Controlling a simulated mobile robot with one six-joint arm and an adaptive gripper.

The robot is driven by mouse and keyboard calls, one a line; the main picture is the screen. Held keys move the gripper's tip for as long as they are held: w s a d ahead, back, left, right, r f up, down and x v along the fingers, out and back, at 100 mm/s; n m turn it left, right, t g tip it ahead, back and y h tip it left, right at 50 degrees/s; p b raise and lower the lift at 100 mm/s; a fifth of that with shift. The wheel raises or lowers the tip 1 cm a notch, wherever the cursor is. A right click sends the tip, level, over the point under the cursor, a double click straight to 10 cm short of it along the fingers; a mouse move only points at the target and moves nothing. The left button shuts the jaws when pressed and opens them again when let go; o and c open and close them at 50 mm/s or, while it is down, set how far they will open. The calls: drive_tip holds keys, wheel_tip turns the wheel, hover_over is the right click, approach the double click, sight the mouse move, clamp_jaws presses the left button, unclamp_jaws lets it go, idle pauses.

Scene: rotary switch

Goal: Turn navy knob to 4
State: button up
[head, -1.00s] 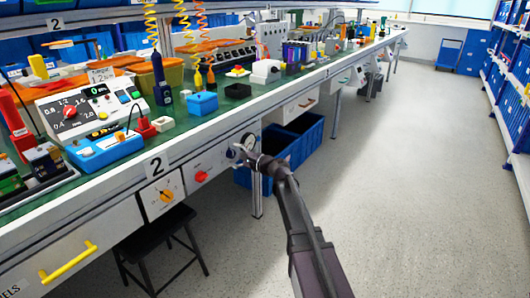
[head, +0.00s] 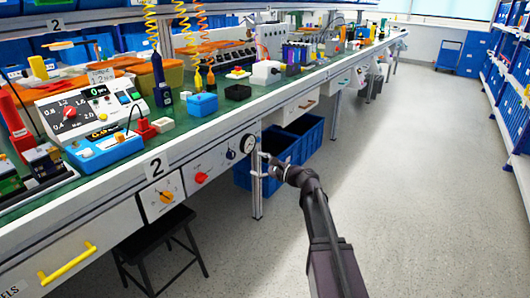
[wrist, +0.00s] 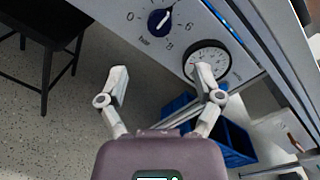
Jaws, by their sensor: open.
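The navy knob (head: 231,154) sits on the white panel under the bench edge. In the wrist view the navy knob (wrist: 160,22) is near the top edge, with a pale pointer line aimed up and right. The marks 0, 6 and 8 and the word bar show around it; the 4 is not in view, so I cannot tell whether the pointer is on it. My gripper (head: 262,165) is open, empty and apart from the knob, to its right in the head view. In the wrist view my gripper (wrist: 162,80) has its fingers spread below the knob.
A round gauge (head: 249,143) is right of the knob. A red knob (head: 201,177) and a yellow-orange knob (head: 166,196) are on the left. Blue bins (head: 300,138) stand under the bench behind my gripper. A black stool (head: 160,235) is at lower left. Floor at right is clear.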

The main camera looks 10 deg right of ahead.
drive_tip(key=s+r+n+g+h+p, duration=0.4)
drive_tip(key=s+r+n+p, duration=0.3)
drive_tip(key=p, duration=0.9)
drive_tip(key=s+a+r+n+g+h+p, duration=0.1)
drive_tip(key=s+r+n+g+h+p, duration=0.3)
drive_tip(key=s+r+p, duration=0.5)
drive_tip(key=s+n+g+p, duration=0.1)
drive_tip(key=s+n+p, duration=0.1)
drive_tip(key=p, duration=0.5)
drive_tip(key=shift+s+n+g, duration=0.3)
drive_tip(key=shift+s+n, duration=0.05)
drive_tip(key=shift+n, duration=0.05)
idle(0.7)
drive_tip(key=shift+s, duration=0.1)
idle(0.6)
